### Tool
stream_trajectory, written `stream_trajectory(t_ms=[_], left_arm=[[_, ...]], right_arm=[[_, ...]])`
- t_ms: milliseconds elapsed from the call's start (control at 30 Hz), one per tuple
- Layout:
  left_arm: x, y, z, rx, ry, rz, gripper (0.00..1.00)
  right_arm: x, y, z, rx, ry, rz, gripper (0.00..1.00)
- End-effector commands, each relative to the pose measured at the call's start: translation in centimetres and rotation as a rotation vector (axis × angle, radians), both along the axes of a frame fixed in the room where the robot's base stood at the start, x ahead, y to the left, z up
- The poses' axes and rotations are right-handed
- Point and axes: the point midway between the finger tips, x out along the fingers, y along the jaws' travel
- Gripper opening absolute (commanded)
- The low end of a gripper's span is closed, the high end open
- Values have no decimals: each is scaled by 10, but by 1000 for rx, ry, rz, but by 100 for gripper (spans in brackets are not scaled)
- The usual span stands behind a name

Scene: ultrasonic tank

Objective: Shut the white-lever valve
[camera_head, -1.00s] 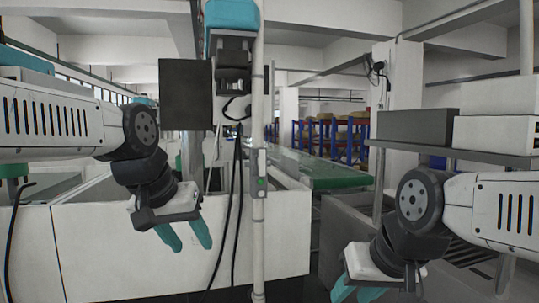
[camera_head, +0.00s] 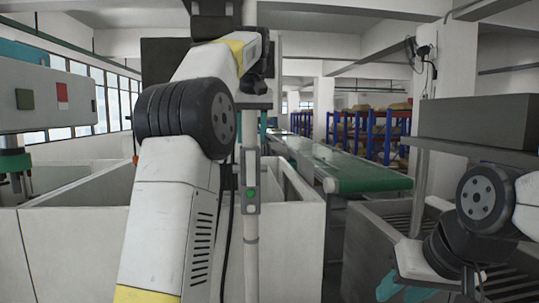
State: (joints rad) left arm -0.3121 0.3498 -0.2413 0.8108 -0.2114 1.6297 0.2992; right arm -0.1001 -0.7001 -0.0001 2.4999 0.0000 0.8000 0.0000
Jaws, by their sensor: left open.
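I cannot make out a white-lever valve in this view; my raised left arm covers much of the middle. The arm rises from the bottom, bends at a black joint and reaches up and forward towards the pole. My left gripper (camera_head: 262,124) is mostly hidden behind the pole, with only a bit of teal finger showing beside it. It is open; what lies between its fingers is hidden. My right gripper (camera_head: 402,291) is low at the right, with teal fingertips partly cut off by the bottom edge; its opening is unclear.
A pale pole (camera_head: 251,262) carries a grey control box (camera_head: 250,172) with a green button. White tank walls (camera_head: 293,237) stand behind it. A green conveyor (camera_head: 365,178) runs back on the right. A grey box (camera_head: 477,121) sits on a shelf at the right.

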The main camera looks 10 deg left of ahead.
Motion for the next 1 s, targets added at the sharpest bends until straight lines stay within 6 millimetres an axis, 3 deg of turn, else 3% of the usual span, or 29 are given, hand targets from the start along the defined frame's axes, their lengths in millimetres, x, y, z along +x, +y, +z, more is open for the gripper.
stream_trajectory(t_ms=[400,833,1000], left_arm=[[22,7,-57,-1,1,-1,47],[26,8,-67,-1,-1,-2,47],[26,8,-67,-1,-1,-2,14]], right_arm=[[0,0,0,0,0,0,36],[0,0,0,0,0,0,36],[0,0,0,0,0,0,36]])
